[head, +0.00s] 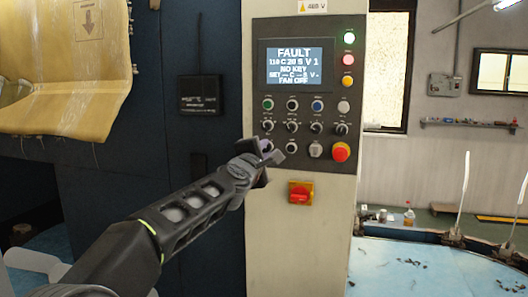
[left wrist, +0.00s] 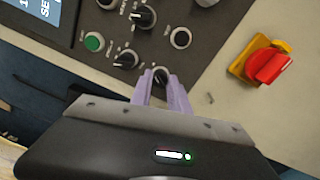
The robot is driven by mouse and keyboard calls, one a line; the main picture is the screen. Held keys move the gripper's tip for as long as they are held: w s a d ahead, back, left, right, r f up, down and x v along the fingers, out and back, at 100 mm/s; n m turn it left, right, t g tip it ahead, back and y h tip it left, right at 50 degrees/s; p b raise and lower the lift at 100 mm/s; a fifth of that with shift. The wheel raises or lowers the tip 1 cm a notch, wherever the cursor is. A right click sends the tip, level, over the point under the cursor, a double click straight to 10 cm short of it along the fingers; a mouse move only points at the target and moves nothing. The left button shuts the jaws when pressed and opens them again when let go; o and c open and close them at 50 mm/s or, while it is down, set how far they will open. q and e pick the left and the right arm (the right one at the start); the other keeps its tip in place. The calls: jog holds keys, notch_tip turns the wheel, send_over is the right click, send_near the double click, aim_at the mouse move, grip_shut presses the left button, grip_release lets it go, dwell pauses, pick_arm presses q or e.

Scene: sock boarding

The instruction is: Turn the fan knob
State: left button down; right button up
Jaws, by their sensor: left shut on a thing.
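The control panel (head: 307,95) stands on a pale cabinet, with rows of knobs and buttons below its screen (head: 295,65). The screen reads "FAULT", "NO KEY" and "FAN OFF". My left gripper (head: 266,150) is at the lower left of the panel and covers part of the bottom row in the head view. In the left wrist view its pale purple fingers (left wrist: 162,90) are shut on a small dark knob (left wrist: 161,75). The labels are too small to tell which knob is the fan's. My right gripper is not in view.
A red emergency button (head: 340,151) sits at the panel's lower right. A red switch on a yellow plate (head: 300,192) is below the panel. Other black knobs (left wrist: 125,60) and a green button (left wrist: 93,42) are close to the fingers. A blue round table (head: 420,268) stands at right.

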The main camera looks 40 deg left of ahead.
pick_arm(q)
jog(key=shift+f, duration=0.1)
jog(key=c, duration=1.3)
grip_release()
jog(key=shift+o, duration=0.2)
jog(key=b+v, duration=0.1)
jog(key=v, duration=0.6)
jog(key=shift+s, duration=0.4)
jog(key=shift+d, duration=0.15)
